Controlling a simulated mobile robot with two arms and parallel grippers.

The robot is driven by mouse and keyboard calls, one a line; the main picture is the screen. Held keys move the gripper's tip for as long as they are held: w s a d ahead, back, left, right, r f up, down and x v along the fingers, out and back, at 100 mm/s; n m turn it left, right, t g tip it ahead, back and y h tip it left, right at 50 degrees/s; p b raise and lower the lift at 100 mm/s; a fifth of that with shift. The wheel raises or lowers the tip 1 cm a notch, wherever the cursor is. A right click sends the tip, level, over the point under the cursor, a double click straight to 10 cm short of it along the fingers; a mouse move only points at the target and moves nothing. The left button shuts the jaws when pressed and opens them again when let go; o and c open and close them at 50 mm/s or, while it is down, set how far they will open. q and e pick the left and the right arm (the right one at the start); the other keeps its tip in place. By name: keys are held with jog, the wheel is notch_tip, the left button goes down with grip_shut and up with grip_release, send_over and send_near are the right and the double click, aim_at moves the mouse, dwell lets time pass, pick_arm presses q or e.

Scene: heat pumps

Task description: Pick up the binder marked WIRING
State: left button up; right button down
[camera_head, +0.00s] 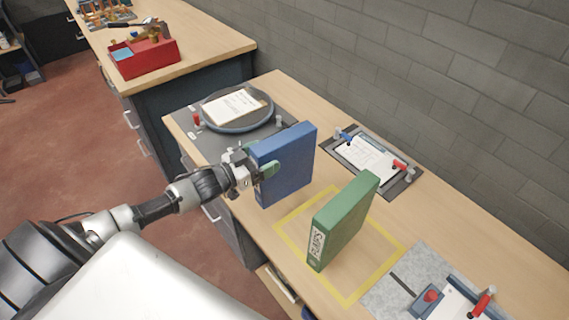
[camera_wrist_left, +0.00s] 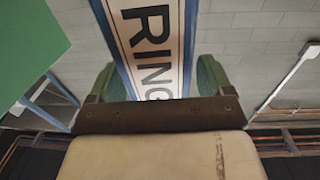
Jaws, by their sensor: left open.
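The blue binder (camera_head: 288,165) stands upright on the bench beside the upper left of a yellow taped outline (camera_head: 289,241). In the left wrist view its pale spine label (camera_wrist_left: 153,45) shows the letters "RING"; the rest is cut off. My left gripper (camera_head: 263,170) is at the near spine edge of this binder. In the left wrist view its green fingertips (camera_wrist_left: 156,82) are apart, one on each side of the spine. I cannot tell whether they touch it. My right gripper is not in view.
A green binder (camera_head: 345,222) with a white spine label stands inside the taped outline, close right of the blue one. A round dark tray (camera_head: 268,104) with papers lies behind. A clipboard (camera_head: 365,158) lies by the grey wall. A red toolbox (camera_head: 145,58) is on another bench.

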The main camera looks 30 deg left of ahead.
pick_arm(q)
jog(key=shift+w+d, duration=0.2)
jog(key=shift+w, duration=0.3)
jog(key=shift+s, duration=0.1)
grip_shut()
